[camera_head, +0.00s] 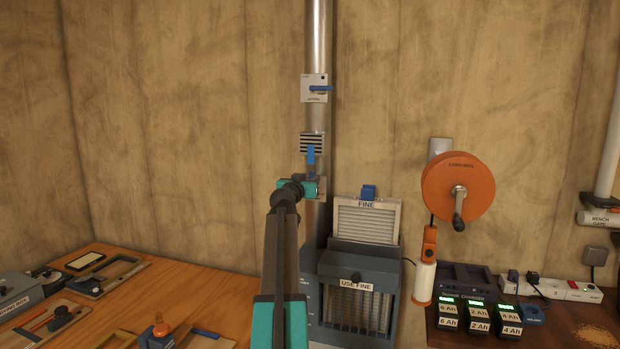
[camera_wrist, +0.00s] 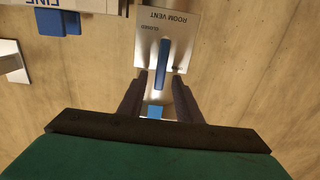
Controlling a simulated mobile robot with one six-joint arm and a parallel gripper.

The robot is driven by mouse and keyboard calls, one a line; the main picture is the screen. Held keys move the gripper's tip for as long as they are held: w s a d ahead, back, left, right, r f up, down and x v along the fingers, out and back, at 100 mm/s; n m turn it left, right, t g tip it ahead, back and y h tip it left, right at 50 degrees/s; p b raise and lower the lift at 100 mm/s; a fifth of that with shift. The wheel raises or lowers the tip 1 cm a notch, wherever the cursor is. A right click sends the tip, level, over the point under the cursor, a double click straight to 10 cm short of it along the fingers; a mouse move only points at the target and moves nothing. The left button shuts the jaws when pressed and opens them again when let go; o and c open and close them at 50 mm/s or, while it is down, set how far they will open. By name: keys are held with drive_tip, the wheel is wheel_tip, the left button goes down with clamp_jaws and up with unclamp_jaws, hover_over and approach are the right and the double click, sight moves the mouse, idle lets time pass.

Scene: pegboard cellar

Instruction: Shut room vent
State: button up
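The room vent plate (camera_wrist: 182,48) shows upside down in the wrist view, with ROOM VENT and CLOSED lettered on it. A long blue handle (camera_wrist: 161,64) lies along it, upright in the picture. My gripper (camera_wrist: 160,76) is open, its two dark fingers on either side of the handle's near end, with a gap on each side. In the head view my gripper (camera_head: 315,188) is at the metal pipe and hides most of the plate. A blue upright piece (camera_head: 311,155) shows just above it, below a slotted louvre (camera_head: 312,143).
Higher on the pipe (camera_head: 319,40) is another plate (camera_head: 309,96) with a blue sideways lever. A grey filter box (camera_head: 352,260) stands below right, with a FINE panel (camera_head: 367,222). An orange reel (camera_head: 458,189) hangs to the right. Wall left of the pipe is clear.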

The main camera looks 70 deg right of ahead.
drive_tip(key=shift+d, duration=0.55)
clamp_jaws()
drive_tip(key=shift+a, duration=0.25)
drive_tip(key=shift+d+f, duration=0.1)
drive_tip(key=shift+d, duration=0.15)
